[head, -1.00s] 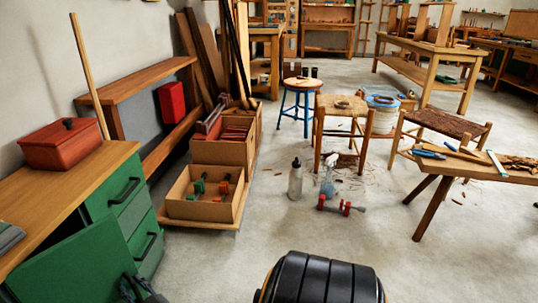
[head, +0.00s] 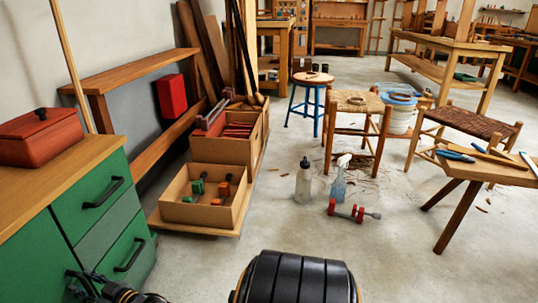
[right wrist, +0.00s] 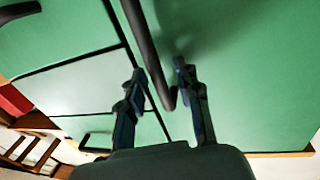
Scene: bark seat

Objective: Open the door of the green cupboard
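The green cupboard (head: 108,192) stands at the left under a wooden top. Its door (head: 28,262) is left of the drawers and looks flush with the front; it is partly cut off by the frame. In the right wrist view the door (right wrist: 250,70) fills the right side, with a dark bar handle (right wrist: 146,45) near its edge. My right gripper (right wrist: 159,70) is open, one finger on each side of the handle's lower end, with gaps visible. In the head view the right gripper (head: 83,287) is low at the left, by the door. My left gripper is not in view.
Two drawers with dark handles (head: 103,192) are right of the door. A red box (head: 40,136) sits on the wooden top.

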